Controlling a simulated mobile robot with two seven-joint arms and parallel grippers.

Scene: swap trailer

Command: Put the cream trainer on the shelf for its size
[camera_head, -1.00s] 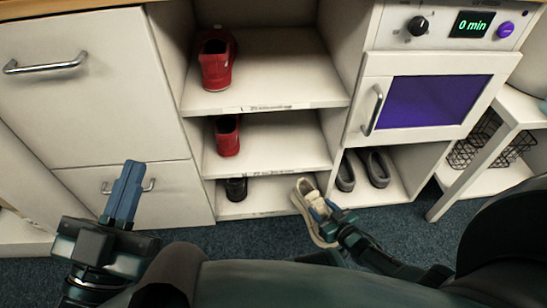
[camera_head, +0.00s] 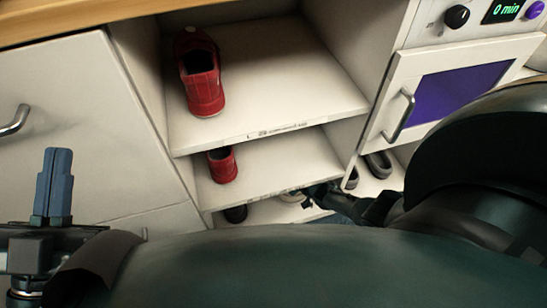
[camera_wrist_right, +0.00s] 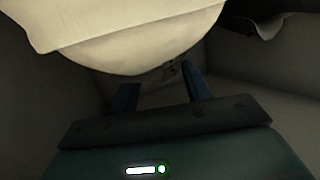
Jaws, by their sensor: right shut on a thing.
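The cream trainer (camera_head: 291,197) shows only as a small pale piece in the head view, at the lowest shelf level, mostly hidden by the middle shelf's edge. In the right wrist view its cream side (camera_wrist_right: 135,45) fills the top. My right gripper (camera_head: 310,198) is shut on it at the front of the bottom compartment; its two blue fingers (camera_wrist_right: 162,92) show in the wrist view. A dark shoe (camera_head: 235,213) sits to its left on the bottom shelf (camera_head: 262,213). My left gripper (camera_head: 55,180) is shut and empty, in front of the white cabinet.
Red shoes stand on the top shelf (camera_head: 200,75) and the middle shelf (camera_head: 222,165), both at the left. Their right sides are free. Shelf-edge labels are too small to read. Grey shoes (camera_head: 378,165) sit under the oven (camera_head: 440,100) at the right.

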